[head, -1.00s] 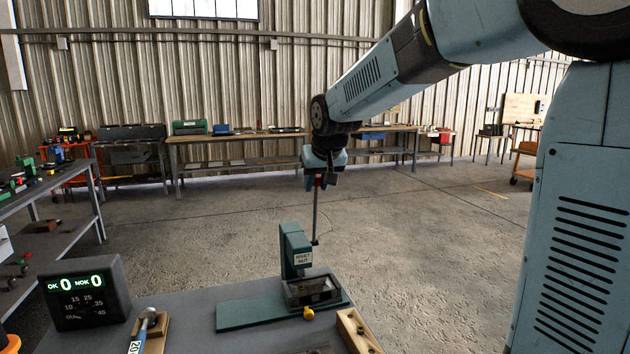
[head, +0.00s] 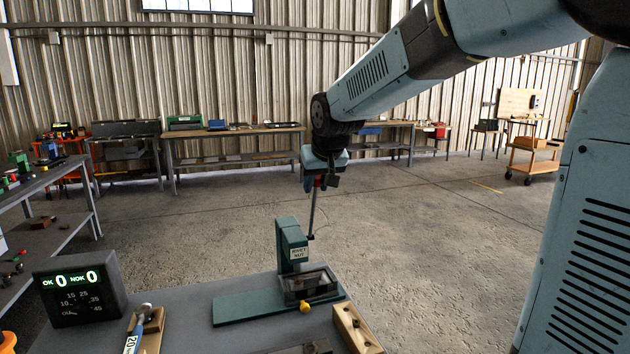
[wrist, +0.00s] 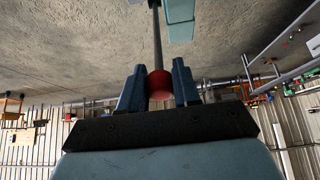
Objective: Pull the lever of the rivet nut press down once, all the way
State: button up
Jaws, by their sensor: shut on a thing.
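The green rivet nut press (head: 291,244) stands on its green base at the middle of the workbench, with a white "RIVET NUT" label on its front. Its lever (head: 313,212) is a thin dark rod standing nearly upright from the press's right side. The red knob of the lever (wrist: 160,84) sits between my gripper's fingers in the wrist view. My gripper (head: 318,180) is shut on this knob, above the press. A small boxed fixture (head: 310,283) with a yellow knob is on the front of the base.
A counter display (head: 78,290) reads OK 0 and NOK 0 at the left of the bench. A blue-handled tool (head: 134,336) and a wooden block (head: 356,330) lie near the front edge. The space above the bench around the press is clear.

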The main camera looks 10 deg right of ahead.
jog(key=shift+s+d+f, duration=0.1)
jog(key=shift+s+d+f, duration=0.15)
jog(key=shift+s+f, duration=0.1)
jog(key=shift+s, duration=0.35)
jog(key=shift+s+d+f, duration=0.1)
jog(key=shift+s+f, duration=0.15)
jog(key=shift+s, duration=0.3)
jog(key=shift+s+d+f, duration=0.1)
jog(key=shift+s+f, duration=0.25)
jog(key=shift+s, duration=0.2)
jog(key=shift+s+d+f, duration=0.1)
jog(key=shift+s+f, duration=0.2)
jog(key=shift+s, duration=0.25)
jog(key=shift+s+f, duration=0.1)
jog(key=shift+s+d+f, duration=0.2)
jog(key=shift+s+f, duration=0.55)
jog(key=shift+s, duration=0.2)
